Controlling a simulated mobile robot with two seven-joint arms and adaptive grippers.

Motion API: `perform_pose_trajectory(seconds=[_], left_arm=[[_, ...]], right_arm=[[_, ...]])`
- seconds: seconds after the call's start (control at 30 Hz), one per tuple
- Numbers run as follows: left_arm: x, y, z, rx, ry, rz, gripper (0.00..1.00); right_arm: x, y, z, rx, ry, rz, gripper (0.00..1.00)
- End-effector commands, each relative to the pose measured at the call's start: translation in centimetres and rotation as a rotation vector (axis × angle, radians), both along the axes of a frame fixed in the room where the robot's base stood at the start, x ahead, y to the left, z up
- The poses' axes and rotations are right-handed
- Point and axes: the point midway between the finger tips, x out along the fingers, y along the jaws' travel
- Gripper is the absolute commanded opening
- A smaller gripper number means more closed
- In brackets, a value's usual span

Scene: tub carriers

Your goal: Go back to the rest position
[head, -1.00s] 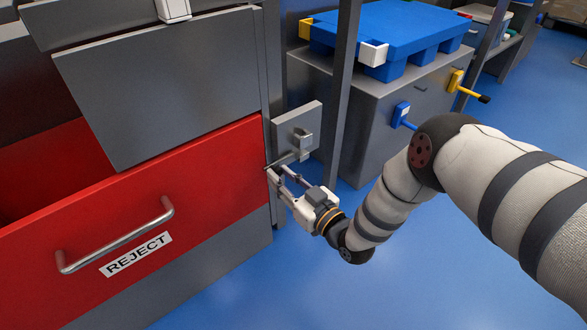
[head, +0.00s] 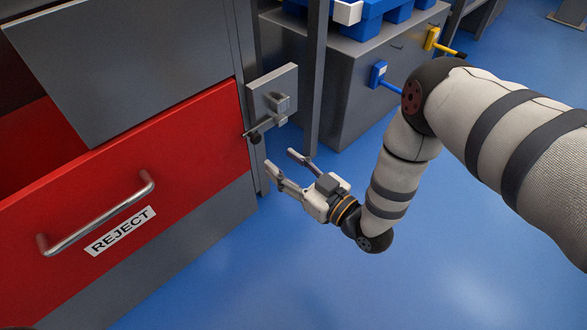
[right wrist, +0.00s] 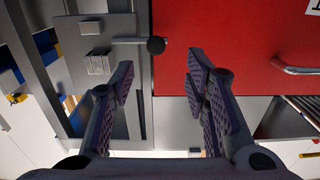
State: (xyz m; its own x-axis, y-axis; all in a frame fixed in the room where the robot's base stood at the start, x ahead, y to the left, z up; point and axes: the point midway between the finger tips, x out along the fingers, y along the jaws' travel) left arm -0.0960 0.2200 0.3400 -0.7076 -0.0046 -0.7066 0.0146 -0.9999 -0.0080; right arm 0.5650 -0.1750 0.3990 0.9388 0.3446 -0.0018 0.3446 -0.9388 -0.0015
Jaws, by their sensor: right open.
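My right gripper (head: 279,165) is open and empty in the head view, just below and to the right of a small latch with a dark knob (head: 255,137). In the right wrist view its two fingers (right wrist: 160,78) stand apart with nothing between them, and the latch knob (right wrist: 156,45) shows ahead near the left finger. The gripper looks apart from the latch. My left gripper is not in view.
A red drawer (head: 200,140) labelled REJECT, with a metal handle (head: 97,213), stands open at left. A grey latch plate (head: 272,92) and an upright post (head: 316,90) are near my gripper. A grey cabinet (head: 365,95) carries a blue pallet (head: 385,14). Blue floor (head: 300,275) is free in front.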

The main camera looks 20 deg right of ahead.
Motion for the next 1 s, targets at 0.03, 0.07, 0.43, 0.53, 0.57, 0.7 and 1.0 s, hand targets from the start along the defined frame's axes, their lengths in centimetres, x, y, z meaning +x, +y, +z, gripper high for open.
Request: perform_pose_trajectory(seconds=[0.03, 0.07, 0.43, 0.53, 0.57, 0.7, 1.0], left_arm=[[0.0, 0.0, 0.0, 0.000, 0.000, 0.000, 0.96], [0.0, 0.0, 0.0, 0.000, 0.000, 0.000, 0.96], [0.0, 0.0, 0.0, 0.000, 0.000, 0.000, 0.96], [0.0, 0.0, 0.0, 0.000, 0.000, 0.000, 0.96], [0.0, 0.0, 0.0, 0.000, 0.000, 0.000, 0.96], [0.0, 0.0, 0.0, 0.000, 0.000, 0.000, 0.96], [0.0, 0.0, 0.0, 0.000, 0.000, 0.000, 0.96]], right_arm=[[-1.0, -0.3, 0.0, 0.001, 0.004, 0.000, 0.42], [-1.6, -0.5, -0.1, -0.001, 0.003, 0.000, 0.42], [-3.6, -1.2, 0.0, 0.000, 0.000, 0.001, 0.42], [-3.5, -1.2, 0.0, 0.000, 0.000, 0.001, 0.42], [-3.5, -1.2, 0.0, 0.000, 0.000, 0.001, 0.42], [-3.7, -1.1, -0.3, -0.001, 0.015, 0.002, 0.42], [-21.1, 0.5, -15.3, -0.074, 0.802, -0.012, 0.42]])
